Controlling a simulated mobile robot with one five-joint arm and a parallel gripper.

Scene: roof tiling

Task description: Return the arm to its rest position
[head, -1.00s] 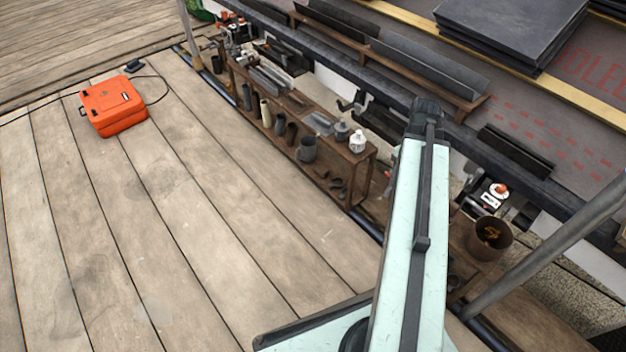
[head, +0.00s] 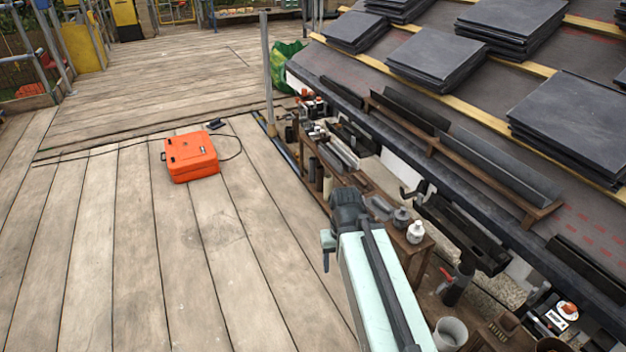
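My pale green arm (head: 378,290) rises from the bottom edge, right of centre, and leans up and left to a dark joint (head: 348,207). A small pale part with a thin dark tip shows just left of and below this joint. I cannot make out gripper fingers, and whatever lies beyond the joint is mostly hidden behind the arm. No held object shows.
A wooden bench (head: 412,246) with pots and tools runs along the roof's eave, close to the right of my arm. An orange case (head: 191,157) lies on the boards at left. Slate stacks (head: 437,58) sit on the roof.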

